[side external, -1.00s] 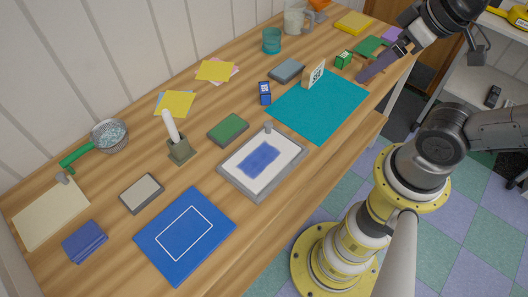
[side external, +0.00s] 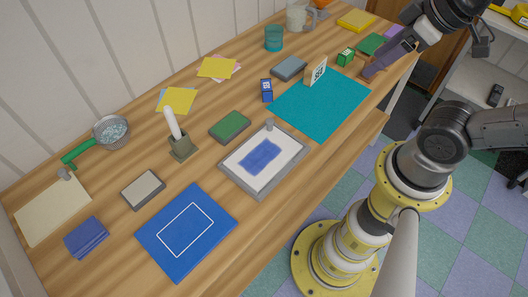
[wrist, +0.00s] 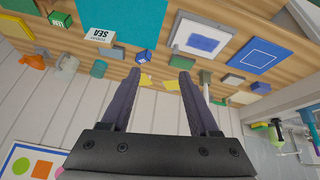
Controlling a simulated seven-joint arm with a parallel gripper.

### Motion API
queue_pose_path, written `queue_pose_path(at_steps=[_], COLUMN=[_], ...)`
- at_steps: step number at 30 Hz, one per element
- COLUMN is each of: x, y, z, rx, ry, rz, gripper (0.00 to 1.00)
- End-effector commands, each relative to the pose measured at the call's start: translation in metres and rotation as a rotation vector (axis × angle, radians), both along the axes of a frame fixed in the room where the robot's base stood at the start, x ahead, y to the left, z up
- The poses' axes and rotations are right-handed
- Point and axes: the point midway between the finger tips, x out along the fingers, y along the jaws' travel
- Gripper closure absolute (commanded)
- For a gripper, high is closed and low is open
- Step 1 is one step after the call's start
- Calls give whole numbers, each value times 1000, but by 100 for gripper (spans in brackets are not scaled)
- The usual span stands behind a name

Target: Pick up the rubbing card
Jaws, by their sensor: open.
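A white card with a blue patch (side external: 240,148) lies on a grey-framed board with a small knob at its top edge, at mid-table; it looks like the rubbing card. It also shows in the wrist view (wrist: 205,30). A cream sheet (side external: 48,215) with a similar knob lies at the far left. My gripper (side external: 372,72) is above the table's right end, well apart from the white card. In the wrist view my gripper (wrist: 157,76) has its two fingers spread, with nothing held between them.
A teal mat (side external: 322,108) lies right of the board, with an upright lettered block (side external: 315,70) at its edge. A blue mat (side external: 160,255) lies front left. A green block (side external: 230,126), a white-handled tool in a stand (side external: 182,148) and a strainer (side external: 112,131) stand behind. Bare wood lies between.

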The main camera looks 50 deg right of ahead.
Motion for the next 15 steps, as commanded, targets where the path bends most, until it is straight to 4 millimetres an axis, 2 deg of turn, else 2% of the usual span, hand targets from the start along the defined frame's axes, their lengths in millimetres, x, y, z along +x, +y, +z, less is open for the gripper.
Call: queue_pose_path(at_steps=[3,8,11,15], x=[16,59,95,141], y=[0,6,15,30], z=[16,24,16,-9], rx=[-103,-257,-338,-406], ry=[-25,22,76,158], rz=[184,507,734,1012], gripper=[39,39,39,39])
